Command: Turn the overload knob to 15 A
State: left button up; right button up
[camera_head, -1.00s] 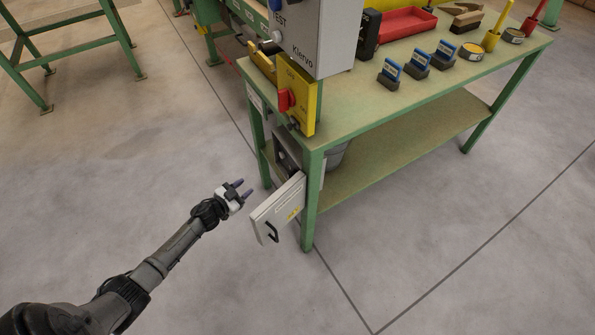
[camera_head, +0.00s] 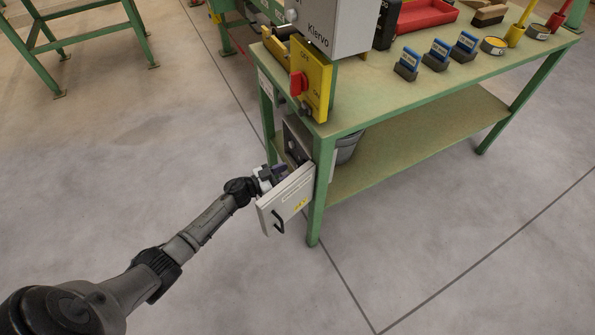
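A small grey box (camera_head: 293,146) is fixed to the near left leg of the green bench, below the top. Its light grey door (camera_head: 284,204) with a black handle and yellow label stands open toward the front. I cannot make out the overload knob or its scale; the inside of the box is dark and partly hidden. My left gripper (camera_head: 277,171) is at the box opening, just behind the upper edge of the open door. Its fingers are small and partly hidden, so their gap is unclear. My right gripper is not in view.
A yellow panel with a red switch (camera_head: 298,83) stands above the box at the bench corner (camera_head: 345,120). A grey Klervo cabinet (camera_head: 345,25) is behind it. Blue-topped blocks (camera_head: 408,62) and a red tray (camera_head: 428,14) lie on the bench.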

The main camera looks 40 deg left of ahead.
aim_at(302, 166)
pick_arm(q)
jog(key=shift+b+x, duration=0.85)
jog(key=shift+x, duration=1.6)
jog(key=shift+c, duration=0.2)
grip_shut()
